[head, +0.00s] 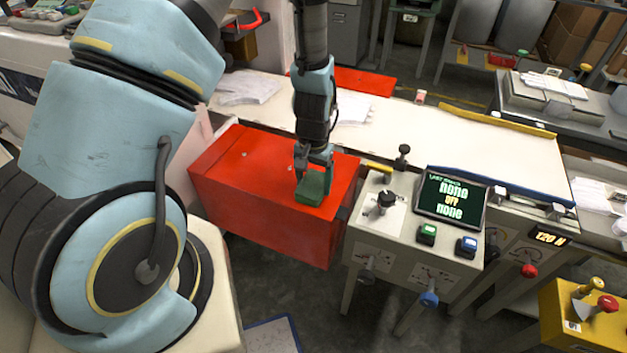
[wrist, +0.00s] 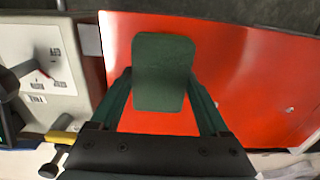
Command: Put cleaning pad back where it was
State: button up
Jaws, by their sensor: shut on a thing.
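The cleaning pad (head: 313,187) is a small dark green block. My gripper (head: 315,168) points down and is shut on it, over the right part of the red box top (head: 240,160). In the wrist view the pad (wrist: 163,72) sits between the two fingers, with red surface (wrist: 240,80) behind it. I cannot tell whether the pad touches the red top or is just above it.
Right of the red box stands a control panel with a screen (head: 451,198), a green button (head: 427,233), a blue button (head: 466,246) and a black knob (head: 385,200). A white worktable (head: 450,140) with papers lies behind. Most of the red top left of my gripper is clear.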

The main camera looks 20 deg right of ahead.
aim_at(314, 183)
jog(key=shift+f, duration=0.2)
jog(key=o, duration=1.2)
jog(key=shift+r, duration=0.1)
jog(key=shift+c, duration=0.2)
notch_tip(314, 183, up, 12)
jog(key=b, duration=0.3)
jog(key=a+r+n, duration=0.3)
jog(key=a+r, duration=0.1)
jog(key=a, duration=0.8)
jog(key=a+r+n+t, duration=0.1)
jog(key=a+r+n, duration=0.3)
jog(key=a, duration=0.9)
jog(key=shift+w+a+r+t, duration=0.3)
jog(key=shift+w+r, duration=0.15)
jog(key=shift+r, duration=0.15)
